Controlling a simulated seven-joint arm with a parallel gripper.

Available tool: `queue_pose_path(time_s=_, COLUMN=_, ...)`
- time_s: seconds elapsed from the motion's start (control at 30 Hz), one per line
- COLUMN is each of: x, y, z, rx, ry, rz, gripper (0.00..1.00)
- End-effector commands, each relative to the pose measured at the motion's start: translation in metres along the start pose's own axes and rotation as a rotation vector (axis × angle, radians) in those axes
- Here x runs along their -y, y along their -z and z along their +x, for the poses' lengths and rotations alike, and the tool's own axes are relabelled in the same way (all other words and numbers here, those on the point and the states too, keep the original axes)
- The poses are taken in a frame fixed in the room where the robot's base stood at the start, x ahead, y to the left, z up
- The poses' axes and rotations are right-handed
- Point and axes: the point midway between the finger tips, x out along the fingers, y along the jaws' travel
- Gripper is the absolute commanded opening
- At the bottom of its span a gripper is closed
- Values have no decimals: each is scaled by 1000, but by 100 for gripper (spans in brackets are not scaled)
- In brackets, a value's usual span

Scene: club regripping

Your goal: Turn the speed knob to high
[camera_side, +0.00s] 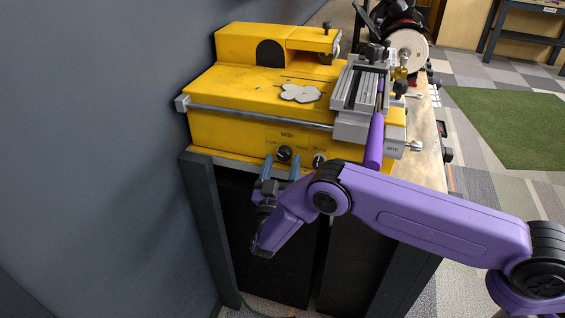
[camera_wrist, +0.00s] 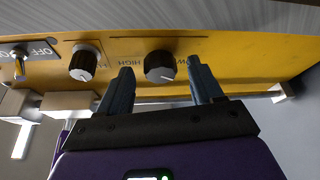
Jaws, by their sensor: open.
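The speed knob (camera_side: 284,154) is black and round, on the yellow front panel of the machine under the label MID, with LOW to its left. In the wrist view the knob (camera_wrist: 159,66) sits between upside-down LOW and HIGH labels, with a pale line on its face. Its exact pointing is hard to read. My gripper (camera_side: 281,164) is just in front of and below the knob. In the wrist view its two blue-grey fingers (camera_wrist: 160,70) are spread to either side of the knob, with gaps showing, so I see no grip on it.
A second knob (camera_wrist: 83,62) and a toggle switch (camera_wrist: 19,66) marked OFF are beside it on the panel. A metal rail (camera_side: 262,116) runs along the machine's (camera_side: 235,130) front above the knobs. A purple shaft (camera_side: 375,140) juts from the clamp (camera_side: 361,90). A blue-grey wall is at left.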

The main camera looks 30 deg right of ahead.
Motion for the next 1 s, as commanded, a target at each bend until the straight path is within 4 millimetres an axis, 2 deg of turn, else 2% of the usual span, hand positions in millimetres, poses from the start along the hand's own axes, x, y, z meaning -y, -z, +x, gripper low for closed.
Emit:
queue_pose_path(time_s=0.13, x=0, y=0, z=7, rx=-1, ry=1, rz=0, gripper=66)
queue_pose_path(time_s=0.4, x=0, y=0, z=8, rx=-1, ry=1, rz=0, gripper=66)
queue_pose_path(time_s=0.43, x=0, y=0, z=8, rx=-1, ry=1, rz=0, gripper=59)
queue_pose_path(time_s=0.5, x=0, y=0, z=8, rx=-1, ry=1, rz=0, gripper=36)
queue_pose_path(time_s=0.6, x=0, y=0, z=8, rx=-1, ry=1, rz=0, gripper=9)
queue_pose_path(time_s=1.0, x=1, y=0, z=9, rx=0, ry=-26, rz=58, gripper=10)
